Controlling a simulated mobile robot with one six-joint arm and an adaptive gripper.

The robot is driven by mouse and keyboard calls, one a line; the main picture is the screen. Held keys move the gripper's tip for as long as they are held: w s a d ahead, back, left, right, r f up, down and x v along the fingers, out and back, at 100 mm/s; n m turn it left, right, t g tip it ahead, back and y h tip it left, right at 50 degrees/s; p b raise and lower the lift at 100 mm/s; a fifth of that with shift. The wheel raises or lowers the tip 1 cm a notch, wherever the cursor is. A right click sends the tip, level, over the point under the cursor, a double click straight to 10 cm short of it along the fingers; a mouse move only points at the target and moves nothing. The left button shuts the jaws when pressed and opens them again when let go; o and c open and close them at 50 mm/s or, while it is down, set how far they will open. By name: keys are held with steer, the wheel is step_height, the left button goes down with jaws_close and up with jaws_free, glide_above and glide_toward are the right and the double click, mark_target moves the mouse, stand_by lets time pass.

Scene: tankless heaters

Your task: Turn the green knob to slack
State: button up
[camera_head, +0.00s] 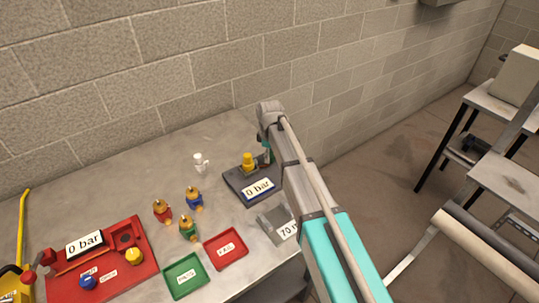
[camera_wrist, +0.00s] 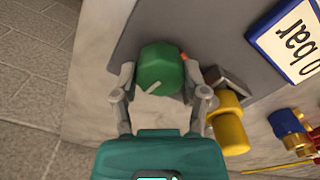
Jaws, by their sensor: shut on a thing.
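The green knob (camera_wrist: 158,68) shows in the wrist view as a rounded green cap with a pale pointer line, on a dark grey base plate. My gripper (camera_wrist: 160,82) has one finger at each side of the knob and is shut on it. The line points to the lower left in the wrist view. In the head view, my arm hides the knob. The dark device (camera_head: 241,186) with a "0 bar" display (camera_head: 258,189) stands beside my arm, with a yellow fitting (camera_head: 249,161) on it. The fitting also shows in the wrist view (camera_wrist: 229,125), right of my gripper.
Red, blue and green brass-topped valves (camera_head: 188,229) stand mid-table. A green tray (camera_head: 184,276), a red tray (camera_head: 226,249) and a red board (camera_head: 140,265) lie at the front. A white fitting (camera_head: 201,162) stands behind. A block wall (camera_head: 190,65) closes the back.

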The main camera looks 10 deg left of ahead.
steer(key=shift+n, duration=0.6)
steer(key=o, duration=1.1)
steer(key=shift+o, duration=0.2)
steer(key=shift+m, duration=0.3)
